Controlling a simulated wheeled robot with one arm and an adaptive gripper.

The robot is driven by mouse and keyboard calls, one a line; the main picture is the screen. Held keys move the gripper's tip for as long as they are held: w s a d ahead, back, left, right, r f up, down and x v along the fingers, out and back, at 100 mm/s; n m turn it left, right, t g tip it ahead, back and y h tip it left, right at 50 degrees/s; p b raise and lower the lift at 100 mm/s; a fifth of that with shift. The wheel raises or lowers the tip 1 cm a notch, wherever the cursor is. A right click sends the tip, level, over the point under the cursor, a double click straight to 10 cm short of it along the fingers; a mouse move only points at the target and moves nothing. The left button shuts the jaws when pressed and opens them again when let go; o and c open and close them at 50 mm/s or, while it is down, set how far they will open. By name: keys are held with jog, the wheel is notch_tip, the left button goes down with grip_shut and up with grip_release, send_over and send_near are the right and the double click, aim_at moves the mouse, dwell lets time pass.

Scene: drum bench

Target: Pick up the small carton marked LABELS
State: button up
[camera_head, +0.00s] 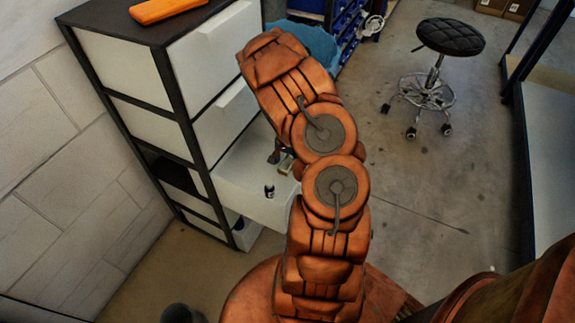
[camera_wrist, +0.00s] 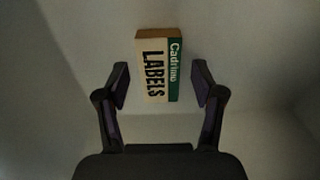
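The small carton (camera_wrist: 152,72) marked LABELS is cream with a green side strip. In the wrist view it lies on a pale surface, between and slightly beyond my fingertips. My gripper (camera_wrist: 160,84) is open, with a gap on each side of the carton, and neither finger seems to touch it. In the head view my gripper (camera_head: 277,156) is partly hidden by my arm and reaches into an open white drawer (camera_head: 262,205). A small tan piece that looks like the carton (camera_head: 286,168) shows beside it there.
The dark-framed cabinet (camera_head: 187,125) has closed drawers above, and an orange item (camera_head: 165,9) lies on top. A black stool (camera_head: 450,38) stands on open floor to the right.

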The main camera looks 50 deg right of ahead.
jog(key=c, duration=1.1)
jog(key=shift+o, duration=0.2)
